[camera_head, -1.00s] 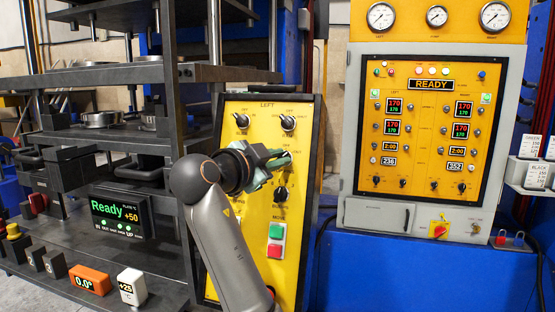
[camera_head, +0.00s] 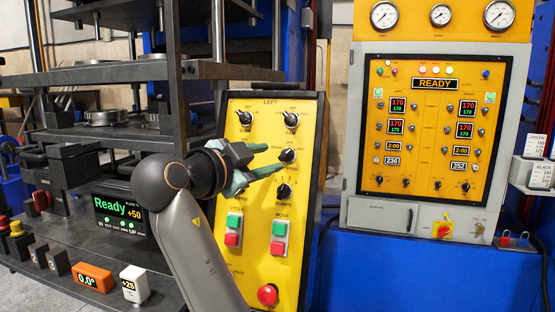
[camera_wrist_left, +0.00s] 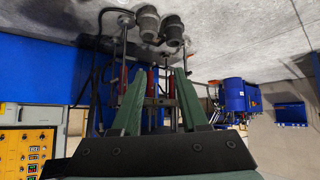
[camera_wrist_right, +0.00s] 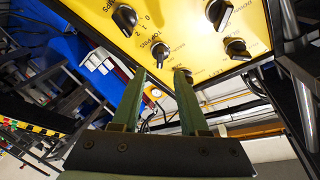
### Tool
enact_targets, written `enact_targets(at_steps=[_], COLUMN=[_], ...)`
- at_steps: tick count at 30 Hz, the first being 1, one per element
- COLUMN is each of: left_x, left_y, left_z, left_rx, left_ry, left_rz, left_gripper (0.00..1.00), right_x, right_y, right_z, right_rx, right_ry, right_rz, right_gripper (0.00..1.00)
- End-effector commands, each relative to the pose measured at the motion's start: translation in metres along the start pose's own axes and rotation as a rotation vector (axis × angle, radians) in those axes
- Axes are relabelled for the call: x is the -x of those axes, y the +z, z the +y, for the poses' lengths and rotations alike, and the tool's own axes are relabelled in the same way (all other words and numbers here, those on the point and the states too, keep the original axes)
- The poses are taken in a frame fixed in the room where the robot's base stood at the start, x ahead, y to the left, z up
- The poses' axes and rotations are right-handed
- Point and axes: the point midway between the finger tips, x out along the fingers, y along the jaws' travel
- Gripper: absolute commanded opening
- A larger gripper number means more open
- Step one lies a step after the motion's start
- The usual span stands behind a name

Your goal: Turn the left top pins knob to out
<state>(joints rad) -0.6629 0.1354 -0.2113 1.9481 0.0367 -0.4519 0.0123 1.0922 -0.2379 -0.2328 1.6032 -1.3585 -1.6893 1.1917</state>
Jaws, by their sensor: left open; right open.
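The yellow LEFT control panel (camera_head: 262,215) carries several black knobs. One knob (camera_head: 287,155) in the middle right of the panel sits just beyond the fingertips of my right gripper (camera_head: 266,160). The right wrist view shows what looks like this knob (camera_wrist_right: 161,50) near the fingertips, with a small label that seems to read TOP PINS. The right gripper (camera_wrist_right: 160,74) is open, with nothing between its fingers. I cannot tell which way the pointer is set. My left gripper (camera_wrist_left: 157,85) shows only in the left wrist view, open and empty, away from the panel.
Two more knobs (camera_head: 245,119) are above and a numbered knob (camera_head: 284,191) is below. Green and red buttons (camera_head: 279,238) and a red emergency button (camera_head: 267,295) are lower on the panel. The dark press frame (camera_head: 172,100) stands close on the left.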

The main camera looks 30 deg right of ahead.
Motion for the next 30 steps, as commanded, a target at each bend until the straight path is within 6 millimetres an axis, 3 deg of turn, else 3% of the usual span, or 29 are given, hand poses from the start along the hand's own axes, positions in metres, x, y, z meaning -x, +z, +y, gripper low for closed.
enact_targets(at_steps=[6, 11, 30], left_x=[-0.004, -0.006, -0.006], left_y=[0.001, -0.006, -0.007], left_z=[0.004, 0.004, 0.006], left_rx=[-0.001, -0.005, -0.006], left_ry=[0.009, 0.012, 0.015], left_rz=[0.000, 0.011, 0.013], left_gripper=[0.44, 0.44, 0.44], right_x=[0.045, 0.063, 0.068], right_y=[0.001, 0.000, 0.000], right_z=[0.000, 0.000, 0.000], right_rx=[-0.002, 0.000, 0.000], right_ry=[-0.002, 0.000, 0.001], right_rz=[-0.002, -0.001, 0.000], right_gripper=[0.44, 0.44, 0.44])
